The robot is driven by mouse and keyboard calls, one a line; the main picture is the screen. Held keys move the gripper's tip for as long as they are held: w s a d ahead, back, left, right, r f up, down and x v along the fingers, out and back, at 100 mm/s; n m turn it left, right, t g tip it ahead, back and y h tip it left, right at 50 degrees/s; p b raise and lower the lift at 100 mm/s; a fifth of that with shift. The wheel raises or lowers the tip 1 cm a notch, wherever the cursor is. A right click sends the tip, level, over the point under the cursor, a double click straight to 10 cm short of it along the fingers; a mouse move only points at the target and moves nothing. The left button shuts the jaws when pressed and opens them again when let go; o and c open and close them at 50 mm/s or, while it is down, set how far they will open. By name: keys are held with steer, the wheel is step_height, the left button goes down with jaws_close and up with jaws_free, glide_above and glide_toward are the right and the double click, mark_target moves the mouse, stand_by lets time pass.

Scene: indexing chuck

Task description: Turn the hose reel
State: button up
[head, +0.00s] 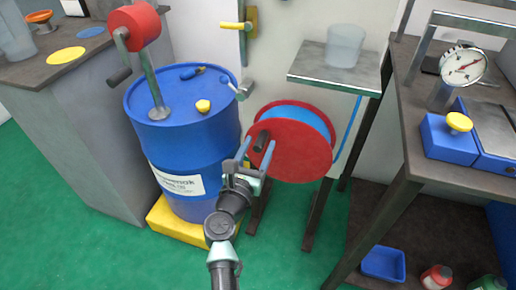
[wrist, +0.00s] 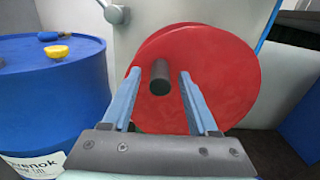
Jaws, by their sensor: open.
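The hose reel (head: 300,155) has red side discs with blue hose wound between them, on dark legs to the right of the blue drum. A dark crank handle (head: 262,141) sticks out from its near disc. In the wrist view the red disc (wrist: 225,75) fills the middle, and the dark handle (wrist: 160,77) points toward me. My gripper (head: 257,153) is open in front of the disc. In the wrist view its blue-grey fingers (wrist: 159,85) stand on either side of the handle, with a gap showing on both sides. I cannot tell how deep the handle sits between them.
The blue drum (head: 185,150) stands on a yellow base close to the left of my gripper. A small shelf (head: 310,68) with a clear cup (head: 344,45) is above the reel. A workbench (head: 420,165) stands at the right. Green floor (head: 100,250) is clear at the front left.

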jaws_close()
stand_by(0.3)
stand_by(1.1)
